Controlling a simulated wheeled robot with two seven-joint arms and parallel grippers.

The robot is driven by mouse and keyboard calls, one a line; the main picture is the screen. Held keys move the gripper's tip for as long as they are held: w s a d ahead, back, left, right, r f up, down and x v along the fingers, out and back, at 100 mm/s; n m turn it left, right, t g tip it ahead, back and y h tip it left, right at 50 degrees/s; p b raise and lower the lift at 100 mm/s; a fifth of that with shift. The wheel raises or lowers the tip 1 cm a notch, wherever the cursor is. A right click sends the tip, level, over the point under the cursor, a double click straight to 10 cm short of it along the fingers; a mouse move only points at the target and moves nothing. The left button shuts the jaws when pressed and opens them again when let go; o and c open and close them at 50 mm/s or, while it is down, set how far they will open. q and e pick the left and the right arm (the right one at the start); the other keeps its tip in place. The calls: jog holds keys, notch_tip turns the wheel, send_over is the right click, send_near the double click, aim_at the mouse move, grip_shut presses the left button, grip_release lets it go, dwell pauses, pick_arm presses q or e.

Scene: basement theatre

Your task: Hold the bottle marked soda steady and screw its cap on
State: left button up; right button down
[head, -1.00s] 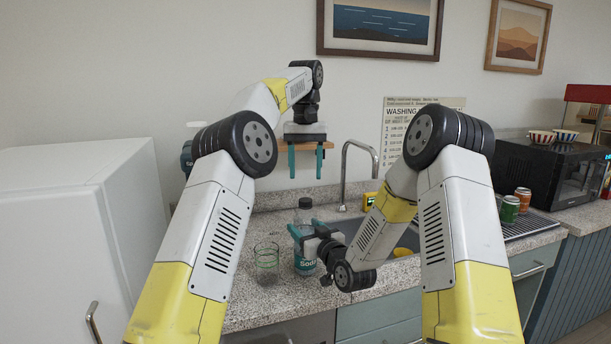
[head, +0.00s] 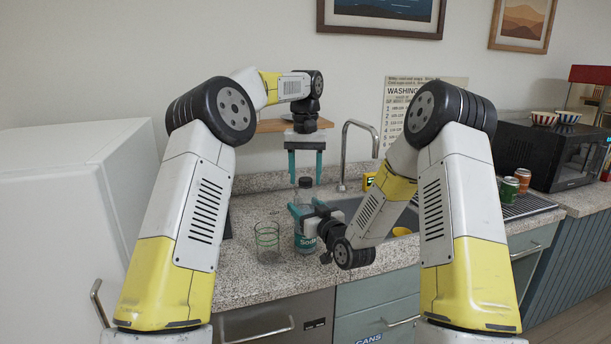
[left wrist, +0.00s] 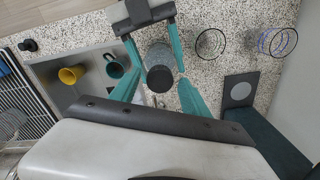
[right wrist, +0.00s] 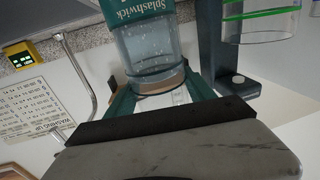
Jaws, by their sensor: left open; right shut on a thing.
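I cannot tell how tightly the cap sits. My right gripper (head: 300,212) is shut around the bottle's upper body from the right side. In the right wrist view the bottle (right wrist: 150,50) lies between the fingers. My left gripper (head: 305,176) points down, open, its fingertips just above or beside the cap. In the left wrist view the cap (left wrist: 160,79) is between the open left fingers (left wrist: 158,90), with visible gaps.
A clear banded glass (head: 267,242) stands just left of the bottle. The sink holds a yellow mug (left wrist: 71,75) and a dark teal mug (left wrist: 115,67). A tall faucet (head: 345,150) rises behind it.

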pick_arm(q)
grip_shut()
jog(key=shift+o, duration=0.7)
grip_release()
jog(key=shift+r, duration=3.75)
pick_arm(e)
jog(key=shift+c, duration=1.3)
grip_release()
